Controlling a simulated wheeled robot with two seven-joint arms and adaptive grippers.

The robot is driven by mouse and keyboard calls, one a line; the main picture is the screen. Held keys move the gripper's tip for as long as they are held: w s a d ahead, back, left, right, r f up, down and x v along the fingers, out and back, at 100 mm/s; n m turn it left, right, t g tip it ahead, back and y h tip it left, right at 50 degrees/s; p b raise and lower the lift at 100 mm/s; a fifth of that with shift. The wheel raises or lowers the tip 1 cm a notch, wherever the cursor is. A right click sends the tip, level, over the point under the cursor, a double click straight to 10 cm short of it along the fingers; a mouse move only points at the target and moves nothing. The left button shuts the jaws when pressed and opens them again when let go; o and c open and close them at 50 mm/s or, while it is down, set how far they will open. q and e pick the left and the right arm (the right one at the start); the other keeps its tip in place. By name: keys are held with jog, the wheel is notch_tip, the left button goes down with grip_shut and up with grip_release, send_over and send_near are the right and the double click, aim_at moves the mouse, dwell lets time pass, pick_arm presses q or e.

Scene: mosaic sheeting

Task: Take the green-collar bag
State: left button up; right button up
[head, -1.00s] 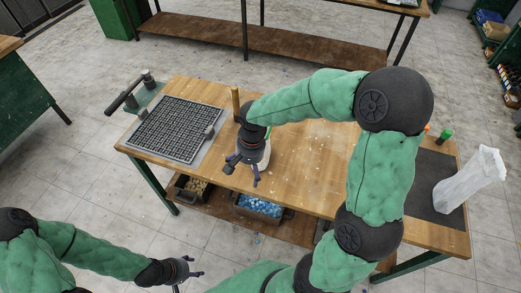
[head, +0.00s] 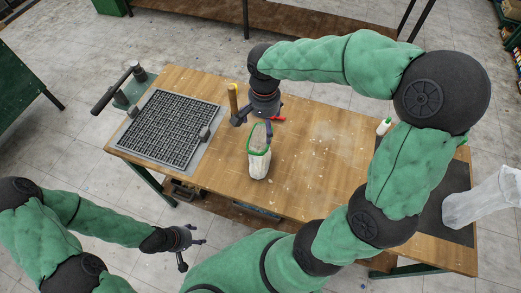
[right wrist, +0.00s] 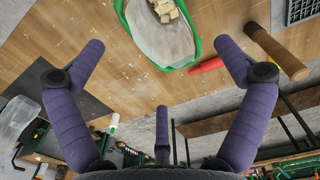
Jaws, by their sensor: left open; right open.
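The green-collar bag (head: 259,163) stands on the wooden table, a whitish sack with a green rim around its open mouth. In the right wrist view the bag (right wrist: 158,42) is at the top, with tan pieces inside it. My right gripper (head: 255,127) is open at the far side of the bag's mouth, one finger close to the collar. The wrist view shows its spread fingers (right wrist: 163,85) with nothing between them; whether one touches the collar I cannot tell. My left gripper (head: 190,250) is open and empty, off the table's near edge.
A gridded tile panel (head: 169,128) lies at the table's left. A wooden cylinder (head: 233,99) and a red item (head: 278,119) are close to my right gripper. A white bottle (head: 384,127) and a translucent bag (head: 482,200) stand at the right. The table between is mostly clear.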

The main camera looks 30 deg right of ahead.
aim_at(264, 137)
jog(key=f, duration=0.3)
jog(key=shift+s+a+f+b, duration=0.2)
jog(key=shift+s+f+b, duration=0.1)
jog(key=shift+s+f, duration=0.05)
jog(key=shift+w+d+f, duration=0.1)
jog(key=shift+w+f, duration=0.05)
jog(key=shift+f, duration=0.35)
notch_tip(264, 137, down, 5)
jog(key=shift+r+b, duration=0.1)
jog(key=shift+b, duration=0.45)
jog(key=shift+s, duration=0.2)
jog(key=c, duration=1.5)
